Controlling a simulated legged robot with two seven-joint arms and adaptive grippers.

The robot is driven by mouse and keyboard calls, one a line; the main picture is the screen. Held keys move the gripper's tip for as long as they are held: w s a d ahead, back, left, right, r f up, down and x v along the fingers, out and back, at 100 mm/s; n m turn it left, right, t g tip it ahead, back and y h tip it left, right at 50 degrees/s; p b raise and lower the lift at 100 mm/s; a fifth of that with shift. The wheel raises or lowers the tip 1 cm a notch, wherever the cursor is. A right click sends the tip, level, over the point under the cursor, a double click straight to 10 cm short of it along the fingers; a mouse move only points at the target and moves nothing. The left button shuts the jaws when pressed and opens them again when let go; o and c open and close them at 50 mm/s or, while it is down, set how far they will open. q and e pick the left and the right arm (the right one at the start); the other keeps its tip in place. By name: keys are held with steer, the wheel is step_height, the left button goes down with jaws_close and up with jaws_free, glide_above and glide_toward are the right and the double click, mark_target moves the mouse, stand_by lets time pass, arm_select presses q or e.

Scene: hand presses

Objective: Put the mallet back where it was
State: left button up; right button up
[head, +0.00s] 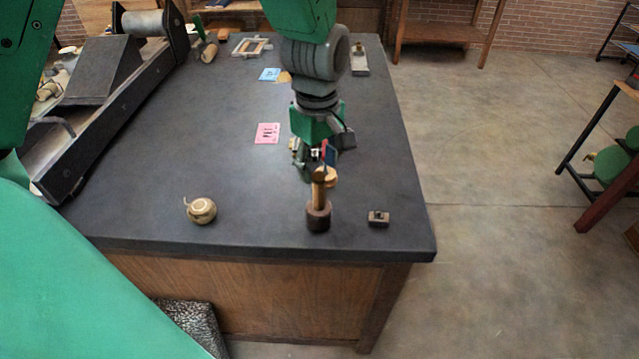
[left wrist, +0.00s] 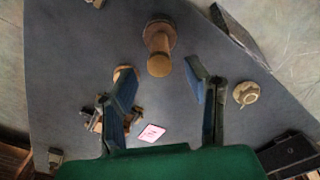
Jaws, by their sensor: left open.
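The mallet (head: 318,216) stands upright near the table's front edge, its dark, thick end down and its wooden shaft up. In the left wrist view the mallet (left wrist: 159,60) lies ahead, between the lines of the two fingers. My left gripper (head: 317,164) is just behind and above the shaft's top, pointing down. In the left wrist view the left gripper (left wrist: 162,84) is open, its fingers wide apart with nothing held. A round wooden piece (left wrist: 122,73) shows partly behind one finger. My right gripper is not in view.
A cream round pot (head: 202,210) stands left of the mallet and a small block (head: 378,218) right of it. A pink card (head: 268,133) and a blue card (head: 270,74) lie farther back. A long press (head: 110,95) fills the left side. The table's middle-left is clear.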

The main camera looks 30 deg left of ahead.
arm_select(q)
steer(key=shift+r, duration=2.15)
